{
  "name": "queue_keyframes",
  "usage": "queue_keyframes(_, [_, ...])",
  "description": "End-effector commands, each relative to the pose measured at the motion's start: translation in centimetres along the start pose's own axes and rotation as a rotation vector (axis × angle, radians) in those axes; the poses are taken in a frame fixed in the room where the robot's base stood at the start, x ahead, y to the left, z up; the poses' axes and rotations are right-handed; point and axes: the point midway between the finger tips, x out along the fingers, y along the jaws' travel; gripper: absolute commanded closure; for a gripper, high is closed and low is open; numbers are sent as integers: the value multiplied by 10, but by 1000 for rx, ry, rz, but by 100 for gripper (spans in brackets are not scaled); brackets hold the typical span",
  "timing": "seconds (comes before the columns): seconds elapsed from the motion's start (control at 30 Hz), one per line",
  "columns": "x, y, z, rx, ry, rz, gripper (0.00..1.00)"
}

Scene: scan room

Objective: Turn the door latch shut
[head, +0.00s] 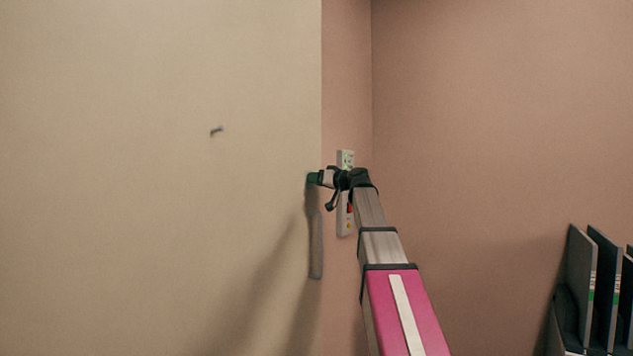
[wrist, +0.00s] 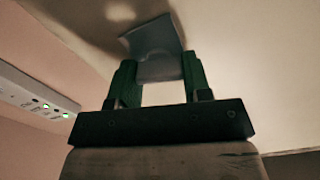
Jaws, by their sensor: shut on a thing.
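The cream door panel (head: 150,220) fills the left of the head view. My gripper (head: 313,178) is at its right edge, with its green fingertips at the surface. In the wrist view, my gripper (wrist: 158,82) has its two green fingers on either side of a grey latch piece (wrist: 155,40) and is shut on it. The latch piece sits tilted against the pale surface. In the head view, my gripper hides most of the place it holds. A grey upright strip (head: 316,245) shows just below the fingertips; I cannot tell whether it is part of the latch.
A white wall panel with lights (head: 346,215) is close behind my gripper; it also shows in the wrist view (wrist: 35,95). A small dark hook (head: 216,131) is on the cream panel. Dark upright boards (head: 580,275) stand in a rack at lower right.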

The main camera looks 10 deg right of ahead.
Motion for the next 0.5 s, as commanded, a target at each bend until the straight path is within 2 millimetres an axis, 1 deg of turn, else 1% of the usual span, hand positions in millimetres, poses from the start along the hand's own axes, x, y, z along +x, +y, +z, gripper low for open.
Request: queue_keyframes(0.5, [0,2,0,489,0,-1,79])
